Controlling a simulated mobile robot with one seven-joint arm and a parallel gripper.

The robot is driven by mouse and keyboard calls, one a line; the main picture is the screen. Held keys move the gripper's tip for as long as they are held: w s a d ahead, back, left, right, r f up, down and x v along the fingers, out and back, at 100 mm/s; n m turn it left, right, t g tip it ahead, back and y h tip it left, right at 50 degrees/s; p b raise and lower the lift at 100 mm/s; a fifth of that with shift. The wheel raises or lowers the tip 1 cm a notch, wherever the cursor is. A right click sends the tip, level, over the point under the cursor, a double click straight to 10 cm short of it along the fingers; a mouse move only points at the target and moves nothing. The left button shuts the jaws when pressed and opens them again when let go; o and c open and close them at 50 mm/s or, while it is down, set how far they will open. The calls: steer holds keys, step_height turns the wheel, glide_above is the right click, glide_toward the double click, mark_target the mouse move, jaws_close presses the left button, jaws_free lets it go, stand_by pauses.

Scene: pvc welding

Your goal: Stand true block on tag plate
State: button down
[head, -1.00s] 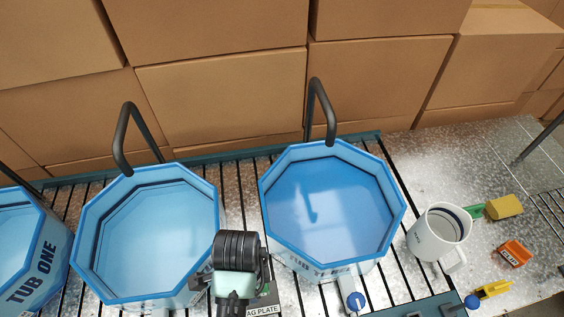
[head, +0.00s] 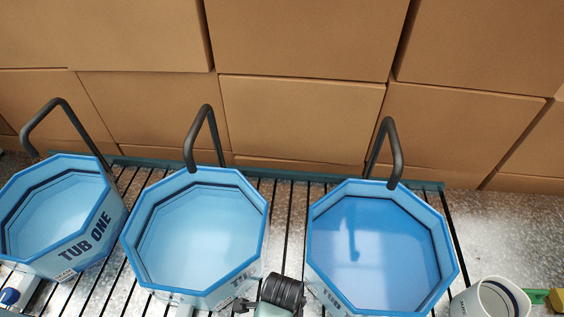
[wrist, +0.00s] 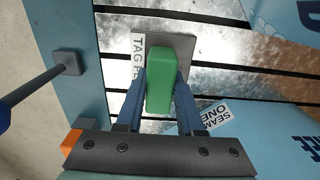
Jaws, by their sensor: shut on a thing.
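In the wrist view my gripper (wrist: 160,92) is shut on a green block (wrist: 160,75), with one blue finger on each side of it. The block is over the grey tag plate (wrist: 184,44), whose white label, partly hidden, reads "TAG P...". I cannot tell whether the block touches the plate. In the head view only my dark wrist (head: 282,292) shows at the bottom edge; the block and plate are not visible there.
Three blue octagonal tubs stand on the slatted bench: tub one (head: 62,222), a middle tub (head: 196,238) and a right tub (head: 380,250). Dark bent pipes rise behind them. A white mug (head: 490,299) is at the right. A "SEAM ONE" label (wrist: 211,114) is near my fingers.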

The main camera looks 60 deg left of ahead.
steer(key=shift+f, duration=0.15)
steer(key=c, duration=0.5)
jaws_free()
step_height(320, 180, up, 12)
steer(key=shift+r, duration=0.2)
steer(key=shift+w, duration=0.1)
